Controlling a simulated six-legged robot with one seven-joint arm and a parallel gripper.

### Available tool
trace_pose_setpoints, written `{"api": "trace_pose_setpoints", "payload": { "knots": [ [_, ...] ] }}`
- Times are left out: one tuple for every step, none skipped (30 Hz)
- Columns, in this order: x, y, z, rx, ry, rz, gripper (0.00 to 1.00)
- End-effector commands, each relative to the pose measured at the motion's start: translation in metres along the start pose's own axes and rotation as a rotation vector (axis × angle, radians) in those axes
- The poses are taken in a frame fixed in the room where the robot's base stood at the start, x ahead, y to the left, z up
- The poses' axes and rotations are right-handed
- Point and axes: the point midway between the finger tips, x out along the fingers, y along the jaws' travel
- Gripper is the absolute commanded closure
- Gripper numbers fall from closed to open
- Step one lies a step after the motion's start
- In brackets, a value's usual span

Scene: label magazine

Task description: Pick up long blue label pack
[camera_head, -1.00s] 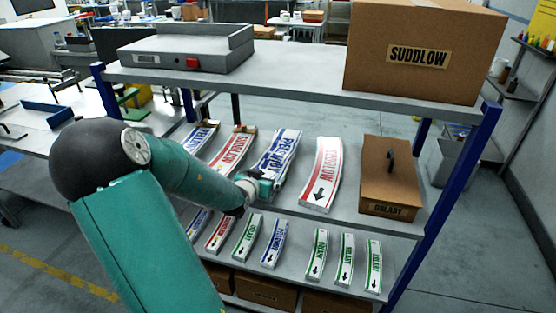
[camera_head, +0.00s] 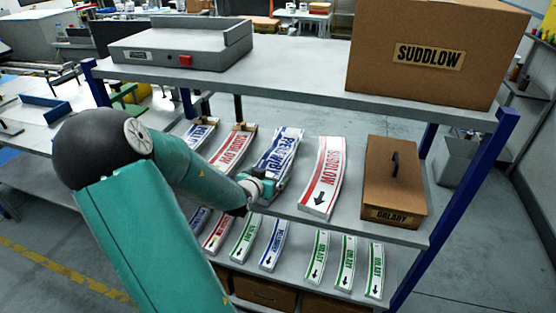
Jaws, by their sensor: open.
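A long white label pack with blue lettering (camera_head: 281,152) lies on the middle shelf, its near end toward me. My gripper (camera_head: 271,188) is at that near end, with its jaws open. The gripper covers the lower end of the pack, and I cannot tell whether the jaws touch it or sit around it. Another blue-lettered long pack (camera_head: 200,131) lies at the far left of the same shelf, partly hidden behind my arm.
Red-lettered packs lie on either side, one on the left (camera_head: 232,148) and a SUDDLOW pack (camera_head: 322,172) on the right. A brown GALARY box (camera_head: 394,180) stands further right. The upper shelf (camera_head: 285,85) overhangs behind. Several shorter packs lie on the shelf below.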

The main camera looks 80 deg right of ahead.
Motion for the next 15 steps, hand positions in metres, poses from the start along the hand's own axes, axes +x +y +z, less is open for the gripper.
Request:
{"api": "trace_pose_setpoints", "payload": {
  "knots": [
    [-0.0007, -0.0002, 0.0013, 0.000, -0.001, 0.000, 0.00],
    [-0.0010, -0.0001, 0.0018, 0.000, -0.001, 0.000, 0.00],
    [-0.0015, 0.0001, 0.0022, 0.000, -0.001, 0.000, 0.00],
    [-0.0016, 0.0002, 0.0024, 0.000, -0.001, 0.000, 0.00],
    [-0.0017, 0.0002, 0.0025, 0.000, -0.001, 0.000, 0.00],
    [-0.0021, 0.0003, 0.0028, 0.000, -0.001, 0.000, 0.00],
    [-0.0025, 0.0004, 0.0029, 0.000, -0.001, 0.000, 0.00],
    [-0.0028, 0.0005, 0.0030, 0.000, -0.001, 0.000, 0.00],
    [-0.0032, 0.0006, 0.0031, 0.000, -0.001, 0.000, 0.00],
    [-0.0034, 0.0006, 0.0032, 0.000, -0.001, 0.000, 0.00],
    [-0.0036, 0.0007, 0.0033, 0.000, -0.001, 0.001, 0.00],
    [-0.0038, 0.0007, 0.0034, 0.000, -0.001, 0.001, 0.08],
    [-0.0040, 0.0007, 0.0034, 0.000, -0.001, 0.001, 0.14],
    [-0.0041, 0.0008, 0.0035, 0.000, -0.001, 0.001, 0.20],
    [-0.0042, 0.0007, 0.0035, 0.000, -0.001, 0.001, 0.28]
  ]
}}
